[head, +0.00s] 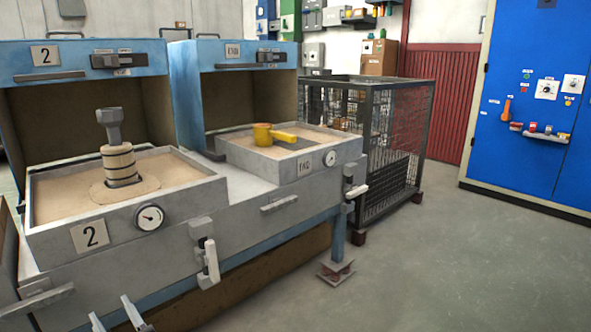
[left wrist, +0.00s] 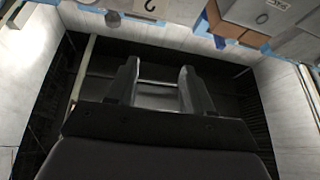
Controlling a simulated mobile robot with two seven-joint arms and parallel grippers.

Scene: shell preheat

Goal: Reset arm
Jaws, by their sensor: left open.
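My left gripper (head: 110,307) shows at the bottom left of the head view, with only its two fingertips in the picture. The fingers stand apart with nothing between them. It is in front of the near workbench (head: 95,293), below the plate marked 2, and appears clear of it. In the left wrist view the same open, empty gripper (left wrist: 159,68) is in the middle, over a dark area. Most of the left arm is out of the head view. My right gripper is in neither view.
Sand tray 2 (head: 42,205) holds a ringed cylinder (head: 118,164) with a grey hammer-shaped piece (head: 110,125). The other tray (head: 240,157) holds a yellow ladle (head: 268,135). A wire cage (head: 385,150) and blue cabinet (head: 535,120) stand beyond. Floor (head: 450,270) at right is clear.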

